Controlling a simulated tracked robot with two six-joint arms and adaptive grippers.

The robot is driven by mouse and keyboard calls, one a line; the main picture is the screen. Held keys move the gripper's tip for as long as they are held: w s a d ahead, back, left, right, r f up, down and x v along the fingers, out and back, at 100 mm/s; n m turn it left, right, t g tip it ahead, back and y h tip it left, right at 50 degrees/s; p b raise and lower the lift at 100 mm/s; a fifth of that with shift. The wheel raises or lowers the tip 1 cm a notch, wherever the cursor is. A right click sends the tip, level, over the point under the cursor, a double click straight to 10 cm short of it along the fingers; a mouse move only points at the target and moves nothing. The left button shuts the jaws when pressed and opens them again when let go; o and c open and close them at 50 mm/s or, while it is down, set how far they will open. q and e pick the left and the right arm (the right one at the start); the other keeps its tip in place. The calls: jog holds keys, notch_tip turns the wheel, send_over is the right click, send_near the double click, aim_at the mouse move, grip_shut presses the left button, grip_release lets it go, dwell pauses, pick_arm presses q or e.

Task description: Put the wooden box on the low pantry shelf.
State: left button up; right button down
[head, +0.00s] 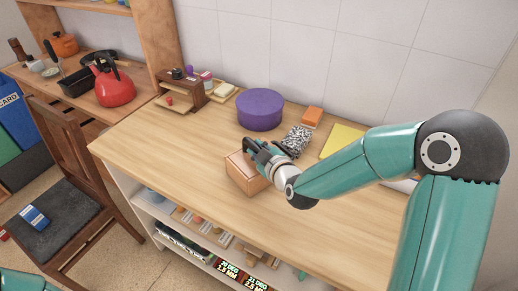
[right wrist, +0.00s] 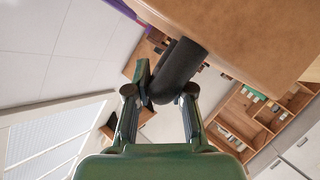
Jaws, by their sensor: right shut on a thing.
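The wooden box (head: 243,174) is a light brown block above the wooden counter (head: 150,130), near its front edge; I cannot tell whether it touches the counter. My right gripper (head: 264,156) is shut on it at its upper right side and hides part of it. In the right wrist view, a large brown face of the box (right wrist: 245,35) fills the top right, beside a dark rounded piece between the fingers (right wrist: 160,88). Below the counter is a white shelf unit (head: 142,203) with several things in it; which part is the low pantry shelf is unclear. My left gripper is out of view.
A purple round tin (head: 260,109), a speckled block (head: 296,139), an orange block (head: 312,116) and a yellow sheet (head: 342,140) lie behind the box. A small wooden rack (head: 182,92) stands further left. A chair (head: 65,215) stands left of the counter. The counter's left front is clear.

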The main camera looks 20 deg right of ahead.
jog(key=c, duration=1.4)
grip_release()
jog(key=shift+f, duration=0.1)
jog(key=shift+c, duration=0.2)
jog(key=o, duration=0.4)
